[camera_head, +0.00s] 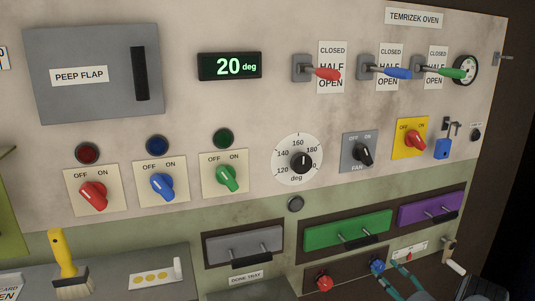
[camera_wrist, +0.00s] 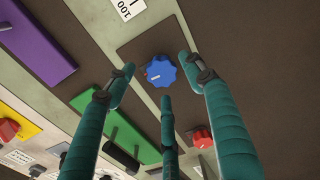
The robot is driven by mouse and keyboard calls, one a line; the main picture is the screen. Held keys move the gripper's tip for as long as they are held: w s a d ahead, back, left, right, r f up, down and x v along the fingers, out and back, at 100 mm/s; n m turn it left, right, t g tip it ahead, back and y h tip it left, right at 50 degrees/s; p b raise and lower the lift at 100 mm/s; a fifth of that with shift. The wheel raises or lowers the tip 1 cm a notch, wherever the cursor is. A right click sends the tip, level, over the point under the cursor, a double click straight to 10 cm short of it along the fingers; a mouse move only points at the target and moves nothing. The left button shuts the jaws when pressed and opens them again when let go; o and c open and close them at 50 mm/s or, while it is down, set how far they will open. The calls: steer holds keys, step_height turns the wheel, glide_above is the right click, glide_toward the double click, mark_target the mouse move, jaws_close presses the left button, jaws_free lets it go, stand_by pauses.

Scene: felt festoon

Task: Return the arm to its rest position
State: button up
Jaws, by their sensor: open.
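My gripper (camera_head: 396,275) is at the lower right of the head view, with its teal fingers beside a blue knob (camera_head: 377,266) on a dark panel. In the wrist view my gripper (camera_wrist: 155,85) is open and empty, its fingers spread apart. The blue knob (camera_wrist: 162,72) shows beyond and between the fingertips, with no clear contact. A red knob (camera_wrist: 199,137) sits on the same dark panel; it also shows in the head view (camera_head: 324,282). Most of my arm is out of view.
Above the knobs are a green drawer (camera_head: 346,231) and a purple drawer (camera_head: 430,207) with black handles. A crank with a white handle (camera_head: 455,267) sticks out to the right. A brush (camera_head: 68,265) stands at the lower left. Levers (camera_head: 325,74) project from the upper panel.

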mark_target(381, 269)
steer(key=shift+x, duration=1.55)
steer(key=shift+s, duration=0.15)
